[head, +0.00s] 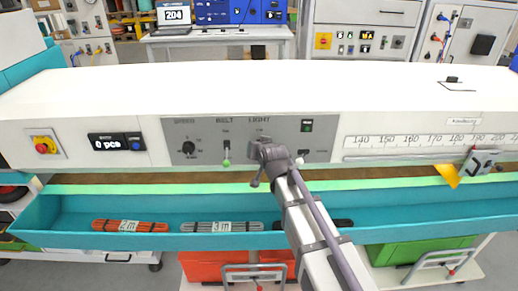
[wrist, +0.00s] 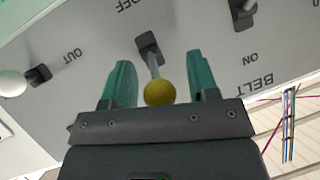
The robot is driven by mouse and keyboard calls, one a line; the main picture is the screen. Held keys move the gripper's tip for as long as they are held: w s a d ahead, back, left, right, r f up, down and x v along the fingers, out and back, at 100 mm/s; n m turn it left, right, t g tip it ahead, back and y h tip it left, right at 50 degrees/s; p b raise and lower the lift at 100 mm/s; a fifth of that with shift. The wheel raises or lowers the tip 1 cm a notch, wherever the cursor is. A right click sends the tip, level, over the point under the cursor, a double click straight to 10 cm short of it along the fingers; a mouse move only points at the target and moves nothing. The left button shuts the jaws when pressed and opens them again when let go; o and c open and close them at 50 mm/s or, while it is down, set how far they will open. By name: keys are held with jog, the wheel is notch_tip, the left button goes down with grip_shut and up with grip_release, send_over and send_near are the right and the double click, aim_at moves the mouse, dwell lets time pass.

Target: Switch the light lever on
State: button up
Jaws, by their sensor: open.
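The light lever is a thin metal stalk with a yellow ball knob (wrist: 160,92), rising from a dark slot in the grey panel in the wrist view. An OFF label is printed beyond its slot. My gripper (wrist: 160,70) is open, with one teal finger on each side of the lever. The knob lies between the fingers, near the gripper body, and I see gaps on both sides. In the head view my gripper (head: 262,150) is at the control panel (head: 205,130) below the LIGHT label and hides the lever.
The green-knobbed belt lever (head: 227,160) stands just left of my gripper. A white-knobbed lever (head: 300,160) is close on the right; it also shows in the wrist view (wrist: 12,84). A teal trough (head: 70,228) with cable bundles runs below.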

jog(key=p+v, duration=0.4)
jog(key=v, duration=0.6)
jog(key=shift+s+r+p, duration=0.2)
jog(key=shift+p, duration=0.1)
jog(key=shift+d, duration=0.1)
jog(key=s+d+f+n+g+h, duration=0.1)
jog(key=s+d+f+g+h, duration=0.15)
jog(key=s+f+g, duration=0.3)
jog(key=s+d+f+g, duration=0.2)
jog(key=s+d+g, duration=0.1)
jog(key=s+d, duration=0.3)
jog(key=s+d+f+m+g+h, duration=0.1)
jog(key=s+d+g, duration=0.2)
jog(key=s+d, duration=0.3)
jog(key=d, duration=0.3)
jog(key=shift+d+f, duration=0.35)
jog(key=shift+f, duration=0.05)
